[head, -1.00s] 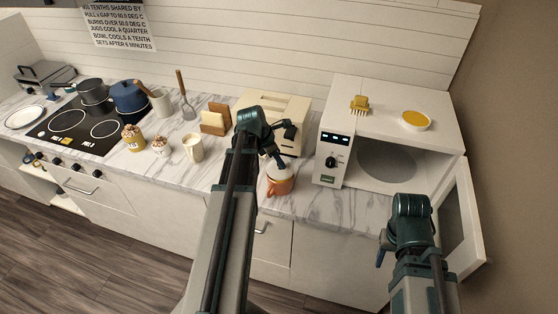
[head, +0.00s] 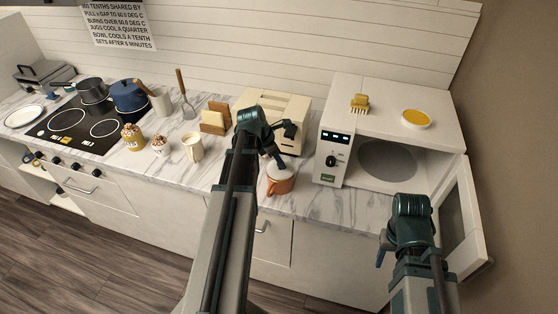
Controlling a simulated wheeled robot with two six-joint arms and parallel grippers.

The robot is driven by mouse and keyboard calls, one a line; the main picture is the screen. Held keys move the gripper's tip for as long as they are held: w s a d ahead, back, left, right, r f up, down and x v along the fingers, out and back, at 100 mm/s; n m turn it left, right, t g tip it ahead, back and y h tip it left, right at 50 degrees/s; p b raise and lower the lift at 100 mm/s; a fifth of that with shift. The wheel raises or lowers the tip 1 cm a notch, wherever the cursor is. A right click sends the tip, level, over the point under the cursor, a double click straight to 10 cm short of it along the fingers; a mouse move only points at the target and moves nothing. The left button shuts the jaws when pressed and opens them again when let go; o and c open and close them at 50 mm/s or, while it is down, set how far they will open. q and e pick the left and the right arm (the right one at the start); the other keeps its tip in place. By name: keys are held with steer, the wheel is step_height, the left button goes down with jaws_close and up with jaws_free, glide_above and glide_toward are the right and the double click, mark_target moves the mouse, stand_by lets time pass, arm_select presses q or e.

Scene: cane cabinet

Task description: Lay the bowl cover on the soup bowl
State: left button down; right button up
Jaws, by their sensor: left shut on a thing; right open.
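The orange soup bowl (head: 281,186) stands on the counter near its front edge, left of the microwave. The pale bowl cover (head: 282,172) is at the bowl's top, roughly level over the opening. I cannot tell whether it touches the rim all round. My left gripper (head: 279,161) is shut on the cover from above; its fingertips are small and partly hidden by my arm. My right gripper (head: 380,258) is open and empty, low in front of the microwave; most of it is hidden behind its wrist.
The microwave (head: 334,140) stands open, its door (head: 456,225) swung out at right. A yellow brush (head: 359,103) and a white dish with yellow contents (head: 416,119) sit on top. A toaster (head: 290,107) stands behind the bowl. A cream mug (head: 193,147) stands to the left.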

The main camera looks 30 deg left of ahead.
arm_select(q)
steer(key=shift+f+b, duration=0.55)
steer(key=shift+b, duration=0.05)
steer(key=c, duration=0.6)
jaws_free()
steer(key=shift+o, duration=0.2)
steer(key=shift+r, duration=0.1)
steer(key=p+v, duration=1.2)
steer(key=v, duration=0.1)
steer(key=shift+r+p, duration=0.25)
steer(key=shift+p, duration=0.15)
steer(key=shift+s, duration=0.1)
